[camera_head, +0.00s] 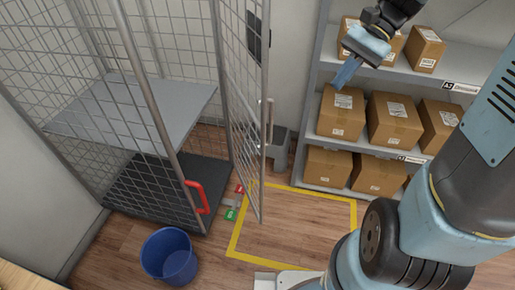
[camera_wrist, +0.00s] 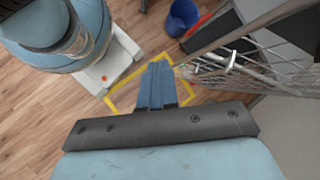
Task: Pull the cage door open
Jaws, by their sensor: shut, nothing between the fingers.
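The cage (camera_head: 107,75) is a tall wire mesh frame at the left in the head view, with a grey shelf inside. Its mesh door (camera_head: 241,90) stands swung out from the frame, with a vertical grey handle (camera_head: 267,122) on its free edge. The door also shows in the wrist view (camera_wrist: 245,62), to the right of my fingers. My gripper (camera_head: 343,74) is shut and empty, in front of the parcel shelves and to the right of the door, apart from it. In the wrist view the shut fingers (camera_wrist: 158,68) point over the floor.
A blue bucket (camera_head: 169,256) stands on the floor before the cage, near a red handle (camera_head: 197,197). A shelf unit (camera_head: 318,150) with several cardboard boxes (camera_head: 341,113) stands at the right. Yellow tape (camera_head: 234,239) outlines clear floor between them.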

